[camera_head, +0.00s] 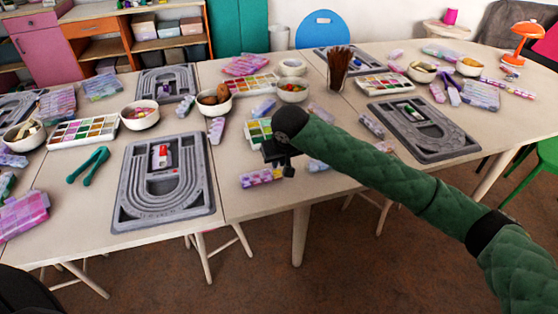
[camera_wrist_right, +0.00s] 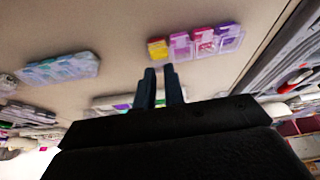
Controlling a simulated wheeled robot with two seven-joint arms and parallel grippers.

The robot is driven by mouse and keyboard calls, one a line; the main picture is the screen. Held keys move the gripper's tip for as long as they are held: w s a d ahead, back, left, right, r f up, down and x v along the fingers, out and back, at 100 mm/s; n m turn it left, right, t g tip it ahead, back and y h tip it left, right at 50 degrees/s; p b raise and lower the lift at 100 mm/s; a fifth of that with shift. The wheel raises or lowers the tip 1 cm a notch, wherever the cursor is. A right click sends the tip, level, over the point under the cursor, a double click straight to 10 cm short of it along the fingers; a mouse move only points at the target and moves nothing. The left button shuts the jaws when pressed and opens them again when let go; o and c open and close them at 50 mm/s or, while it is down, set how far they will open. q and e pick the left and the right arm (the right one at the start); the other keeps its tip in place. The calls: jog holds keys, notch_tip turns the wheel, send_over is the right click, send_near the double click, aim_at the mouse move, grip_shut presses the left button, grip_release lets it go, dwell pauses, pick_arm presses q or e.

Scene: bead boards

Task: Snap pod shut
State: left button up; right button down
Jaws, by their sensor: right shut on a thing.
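A strip of clear-lidded pods (camera_head: 262,177) with yellow, pink and purple contents lies near the table's front edge. It also shows in the right wrist view (camera_wrist_right: 195,42), beyond the fingertips and apart from them. My right gripper (camera_head: 284,158) is above the table, just behind and right of this strip. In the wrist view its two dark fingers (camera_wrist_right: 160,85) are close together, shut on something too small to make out. My left gripper is not in view.
A green and yellow bead case (camera_head: 257,131) is partly hidden behind my right gripper. Bowls (camera_head: 292,90), a cup of brown sticks (camera_head: 338,70) and another bead board (camera_head: 440,150) crowd the table. Green pliers (camera_head: 89,165) lie at left.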

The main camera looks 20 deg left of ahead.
aim_at(279, 175)
jog(key=shift+s, duration=0.1)
